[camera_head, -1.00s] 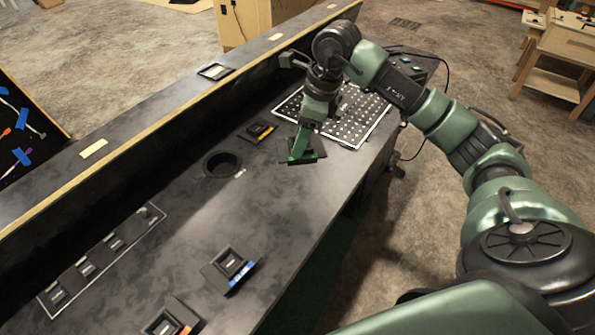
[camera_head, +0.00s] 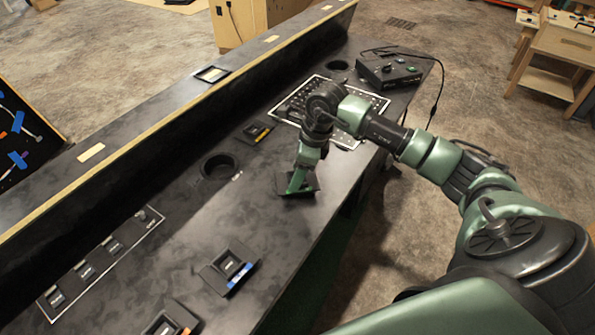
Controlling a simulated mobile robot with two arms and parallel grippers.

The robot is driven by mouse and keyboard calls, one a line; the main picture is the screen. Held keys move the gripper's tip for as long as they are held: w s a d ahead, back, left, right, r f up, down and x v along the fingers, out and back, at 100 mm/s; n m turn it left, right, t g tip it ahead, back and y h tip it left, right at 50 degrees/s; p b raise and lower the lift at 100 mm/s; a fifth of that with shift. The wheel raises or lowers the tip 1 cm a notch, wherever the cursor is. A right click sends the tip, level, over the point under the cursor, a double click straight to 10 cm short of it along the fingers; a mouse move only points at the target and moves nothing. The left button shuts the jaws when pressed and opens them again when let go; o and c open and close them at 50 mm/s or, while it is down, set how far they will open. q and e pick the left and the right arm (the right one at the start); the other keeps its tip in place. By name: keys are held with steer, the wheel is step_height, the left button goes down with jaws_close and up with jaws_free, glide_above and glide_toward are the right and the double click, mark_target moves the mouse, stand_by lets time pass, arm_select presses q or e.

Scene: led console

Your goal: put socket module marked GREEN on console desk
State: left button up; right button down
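A black socket module (camera_head: 309,186) with a raised square rim is at my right gripper (camera_head: 297,181), over the front part of the console desk (camera_head: 190,220). A green strip showed on its edge earlier; now its label is mostly hidden by the green fingers. The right gripper points down and looks shut on this module. I cannot tell whether the module touches the desk or hangs just above it. My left gripper is not in view.
A blue-marked module (camera_head: 230,267) and an orange-marked module (camera_head: 168,322) lie in front. A yellow-marked module (camera_head: 255,131) lies behind. There is a round hole (camera_head: 218,167), an outlined socket row (camera_head: 101,262), a perforated panel (camera_head: 290,107) and a control box (camera_head: 390,68).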

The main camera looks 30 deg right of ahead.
mark_target(310, 183)
steer(key=shift+f, duration=0.15)
steer(key=shift+c, duration=2.4)
jaws_free()
steer(key=shift+r, duration=0.3)
steer(key=shift+d+r, duration=0.1)
steer(key=shift+r, duration=0.3)
steer(key=b+v, duration=0.1)
steer(key=v, duration=1)
steer(key=shift+s, duration=0.1)
